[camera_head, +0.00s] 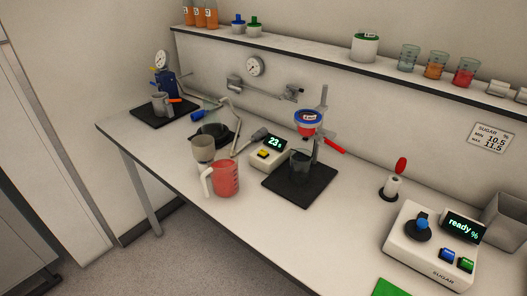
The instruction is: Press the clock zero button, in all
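The clock (268,159) is a small white box on the bench, near its middle. Its dark display (275,142) shows a green 23 with a small mark after it. A yellow button (263,154) sits on the front of its top face; I take it as the zero button, but I cannot read a label. Nothing touches the button. Neither of my grippers is in view.
A red jug (226,179) and a beige cup (203,147) stand left of the clock. A stand on a black base (300,190) is close on its right. A sugar meter (432,246) reads "ready %" at right. The front middle of the bench is clear.

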